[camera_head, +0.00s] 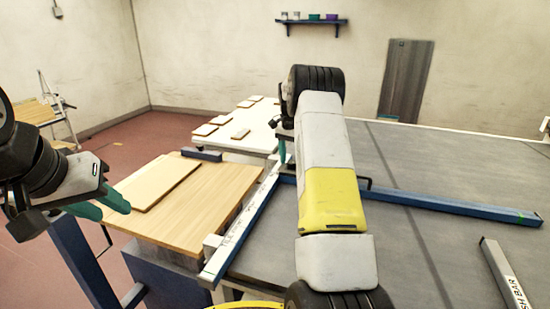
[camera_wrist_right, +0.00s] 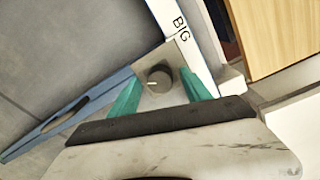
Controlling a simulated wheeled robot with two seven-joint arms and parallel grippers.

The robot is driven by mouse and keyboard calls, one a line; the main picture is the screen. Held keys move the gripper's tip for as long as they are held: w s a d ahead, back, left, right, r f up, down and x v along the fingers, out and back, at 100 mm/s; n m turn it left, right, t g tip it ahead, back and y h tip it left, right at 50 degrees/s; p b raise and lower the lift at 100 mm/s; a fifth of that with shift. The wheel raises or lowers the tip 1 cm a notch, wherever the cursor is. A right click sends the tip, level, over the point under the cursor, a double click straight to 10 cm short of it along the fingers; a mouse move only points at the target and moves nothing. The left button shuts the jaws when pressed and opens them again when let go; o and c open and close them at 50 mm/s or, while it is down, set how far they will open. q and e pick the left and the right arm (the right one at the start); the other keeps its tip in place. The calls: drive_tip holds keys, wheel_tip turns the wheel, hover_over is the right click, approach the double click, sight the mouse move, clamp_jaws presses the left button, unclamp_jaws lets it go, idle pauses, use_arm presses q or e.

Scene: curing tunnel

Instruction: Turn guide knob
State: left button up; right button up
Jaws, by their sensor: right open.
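The guide knob (camera_wrist_right: 159,79) is a round grey knob with a light pointer mark, on a metal plate in the right wrist view. My right gripper (camera_wrist_right: 160,86) is open, with one teal finger on each side of the knob and visible gaps between. In the head view the right gripper (camera_head: 282,152) is mostly hidden behind my right arm, and the knob is hidden. The blue guide bar (camera_head: 455,207) runs right across the grey table from there. My left gripper (camera_head: 108,204) hangs at the left, away from the guide; its fingers look close together.
A white-topped rail (camera_head: 245,220) with lettering runs along the grey table's (camera_head: 400,255) left edge. Beside it a wooden surface (camera_head: 205,205) carries a board (camera_head: 158,182). Small boards lie on a white table (camera_head: 250,128) behind. A labelled bar (camera_head: 507,275) lies at right.

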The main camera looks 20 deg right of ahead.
clamp_jaws()
